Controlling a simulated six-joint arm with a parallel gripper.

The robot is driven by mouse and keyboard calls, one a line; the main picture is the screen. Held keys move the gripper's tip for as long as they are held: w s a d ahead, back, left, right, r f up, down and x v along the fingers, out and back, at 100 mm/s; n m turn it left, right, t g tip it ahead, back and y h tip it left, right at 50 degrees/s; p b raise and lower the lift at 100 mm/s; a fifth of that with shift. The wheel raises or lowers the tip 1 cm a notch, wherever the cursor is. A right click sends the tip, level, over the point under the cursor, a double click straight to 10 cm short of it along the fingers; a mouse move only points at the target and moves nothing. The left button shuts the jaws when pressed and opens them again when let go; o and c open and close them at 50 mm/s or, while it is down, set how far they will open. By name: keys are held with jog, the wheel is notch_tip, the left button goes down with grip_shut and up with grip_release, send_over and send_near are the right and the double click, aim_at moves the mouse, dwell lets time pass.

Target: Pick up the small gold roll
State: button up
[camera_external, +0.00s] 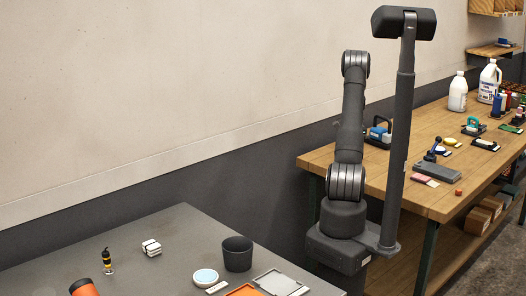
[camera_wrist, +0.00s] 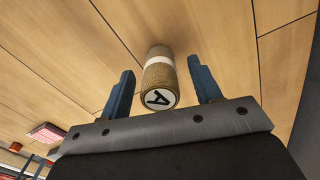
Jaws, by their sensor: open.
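The small gold roll (camera_wrist: 160,76) shows in the wrist view, with a speckled gold body, a white band and a white end face bearing a black letter A. It appears between the two blue fingers of my gripper (camera_wrist: 160,65), which is open. How deep the roll sits between the fingers is hard to tell. In the external view I cannot make out my gripper or the roll.
A wooden bench (camera_external: 434,190) at right holds white jugs (camera_external: 457,92), a grey block (camera_external: 437,172) and several small items. A grey table (camera_external: 180,225) at front left holds a dark cup (camera_external: 237,254) and a white bundle (camera_external: 151,248). A pink item (camera_wrist: 45,133) lies left in the wrist view.

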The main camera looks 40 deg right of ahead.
jog(key=c, duration=1.1)
jog(key=shift+o, duration=0.2)
jog(key=shift+r, duration=0.1)
